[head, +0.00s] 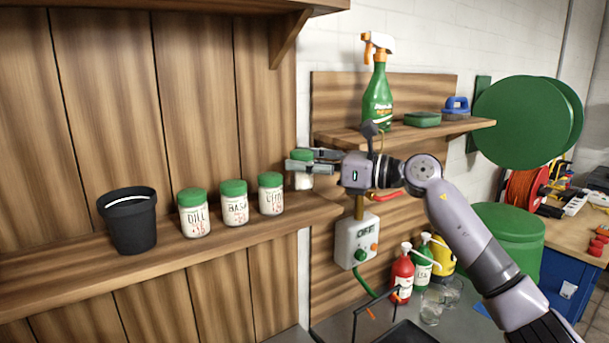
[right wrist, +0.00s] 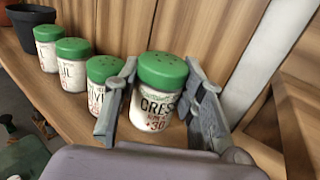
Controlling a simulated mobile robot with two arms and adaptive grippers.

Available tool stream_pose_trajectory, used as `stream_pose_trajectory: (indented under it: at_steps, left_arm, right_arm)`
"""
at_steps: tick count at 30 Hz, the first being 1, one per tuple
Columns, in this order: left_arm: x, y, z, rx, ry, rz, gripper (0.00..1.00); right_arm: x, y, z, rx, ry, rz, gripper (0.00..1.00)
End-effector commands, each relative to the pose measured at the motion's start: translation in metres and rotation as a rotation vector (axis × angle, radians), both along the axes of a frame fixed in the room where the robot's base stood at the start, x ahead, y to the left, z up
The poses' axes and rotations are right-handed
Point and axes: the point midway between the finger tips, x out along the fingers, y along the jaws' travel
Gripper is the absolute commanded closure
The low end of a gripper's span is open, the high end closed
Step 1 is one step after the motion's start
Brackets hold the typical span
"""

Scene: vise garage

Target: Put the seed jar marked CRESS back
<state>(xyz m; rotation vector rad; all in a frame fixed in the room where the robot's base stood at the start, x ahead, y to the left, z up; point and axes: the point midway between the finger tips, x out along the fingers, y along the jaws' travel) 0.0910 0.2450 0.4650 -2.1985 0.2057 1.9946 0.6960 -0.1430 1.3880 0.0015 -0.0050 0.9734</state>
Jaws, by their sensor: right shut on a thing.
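The CRESS jar (head: 303,181) is white with a green lid and stands upright between the fingers of my right gripper (head: 298,162). In the right wrist view, the fingers are shut on either side of the CRESS jar (right wrist: 156,110), whose label faces that camera. It is at the right end of the jar row, over or on the wooden shelf (head: 260,230); I cannot tell if its base touches the wood. In the head view the fingers hide much of it. My left gripper is not in view.
The DILL jar (head: 194,215), a BASIL-like jar (head: 234,205) and a third jar (head: 270,196) stand left of it, beside a black pot (head: 130,221). One finger is close to the third jar. A wall panel with a spray bottle (head: 377,95) is to the right.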

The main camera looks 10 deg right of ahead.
Motion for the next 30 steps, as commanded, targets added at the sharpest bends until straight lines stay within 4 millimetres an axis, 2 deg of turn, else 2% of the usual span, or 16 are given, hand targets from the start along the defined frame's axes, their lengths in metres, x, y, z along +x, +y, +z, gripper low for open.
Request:
stream_pose_trajectory:
  at_steps: [3, 6, 17, 18, 26, 30]
  left_arm:
    - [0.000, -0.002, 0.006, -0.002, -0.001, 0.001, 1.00]
    - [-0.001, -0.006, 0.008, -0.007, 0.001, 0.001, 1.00]
    - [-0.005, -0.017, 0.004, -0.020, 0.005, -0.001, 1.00]
    - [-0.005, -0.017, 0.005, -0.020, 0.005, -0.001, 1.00]
    - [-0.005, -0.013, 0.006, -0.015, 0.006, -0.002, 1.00]
    - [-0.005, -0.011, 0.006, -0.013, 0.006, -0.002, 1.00]
  right_arm:
    - [0.000, 0.000, -0.019, 0.000, 0.006, 0.001, 0.93]
    - [0.000, 0.000, -0.029, 0.000, 0.004, 0.000, 0.93]
    - [0.000, 0.000, -0.036, -0.001, 0.003, 0.000, 0.93]
    - [0.000, 0.000, -0.035, -0.001, 0.003, 0.000, 0.62]
    - [0.000, 0.000, -0.034, -0.001, 0.003, 0.000, 0.44]
    - [0.000, 0.000, -0.034, -0.001, 0.003, 0.000, 0.44]
